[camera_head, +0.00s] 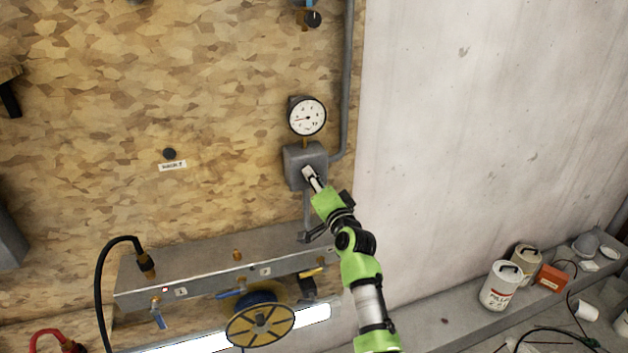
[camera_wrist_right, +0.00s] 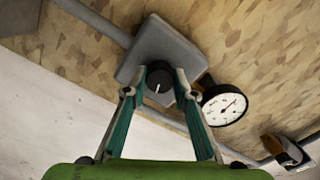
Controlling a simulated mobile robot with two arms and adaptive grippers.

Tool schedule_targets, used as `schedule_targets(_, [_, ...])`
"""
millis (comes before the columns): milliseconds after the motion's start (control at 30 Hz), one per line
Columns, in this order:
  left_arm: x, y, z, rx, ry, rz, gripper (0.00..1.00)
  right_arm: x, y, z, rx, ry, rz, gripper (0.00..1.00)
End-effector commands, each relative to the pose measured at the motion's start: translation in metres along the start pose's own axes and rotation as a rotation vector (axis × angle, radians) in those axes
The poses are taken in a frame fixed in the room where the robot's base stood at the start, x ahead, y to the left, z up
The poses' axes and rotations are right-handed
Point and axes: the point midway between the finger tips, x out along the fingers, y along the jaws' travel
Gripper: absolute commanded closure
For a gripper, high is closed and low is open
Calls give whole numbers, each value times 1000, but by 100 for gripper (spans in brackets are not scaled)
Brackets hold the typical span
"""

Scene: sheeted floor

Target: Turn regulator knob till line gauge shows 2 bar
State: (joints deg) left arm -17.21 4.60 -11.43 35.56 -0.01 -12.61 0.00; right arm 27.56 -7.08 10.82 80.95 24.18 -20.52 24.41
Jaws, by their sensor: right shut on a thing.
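The regulator is a grey box (camera_head: 294,158) on the wooden wall, with the round white line gauge (camera_head: 307,116) just above it. In the right wrist view the box (camera_wrist_right: 180,45) carries a black round knob (camera_wrist_right: 159,84) with a white mark. My right gripper (camera_wrist_right: 161,82) has its two fingers on either side of the knob and is shut on it. The gauge (camera_wrist_right: 224,107) shows a red needle there; its numbers are too small to read surely. In the head view my right gripper (camera_head: 311,178) hides the knob. My left gripper is not in view.
A grey manifold (camera_head: 205,268) with a black hose and valves runs along the wall below, with a yellow reel (camera_head: 260,325) in front. A pipe (camera_head: 346,90) rises right of the gauge. White buckets (camera_head: 500,287) and an orange box (camera_head: 551,278) stand at right.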

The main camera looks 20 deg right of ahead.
Motion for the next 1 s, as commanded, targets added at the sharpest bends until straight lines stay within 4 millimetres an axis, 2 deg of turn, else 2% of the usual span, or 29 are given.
schedule_targets(267, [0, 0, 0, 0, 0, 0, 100, 0, 0, 0, 0, 0, 0, 96])
schedule_targets(300, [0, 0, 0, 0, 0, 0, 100, 0, 0, 0, 0, 0, 0, 67])
schedule_targets(333, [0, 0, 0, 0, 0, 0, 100, 0, 0, 0, 0, 0, 0, 59])
schedule_targets(367, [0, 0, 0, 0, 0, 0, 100, 0, 0, 0, 0, 0, 0, 58])
schedule_targets(767, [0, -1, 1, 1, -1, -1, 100, -3, 0, 0, -1, 0, 0, 58])
schedule_targets(867, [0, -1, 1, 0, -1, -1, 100, -11, 1, 1, -1, 0, 1, 58])
schedule_targets(1000, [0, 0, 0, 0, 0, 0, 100, -32, 1, 1, 0, 1, 1, 58])
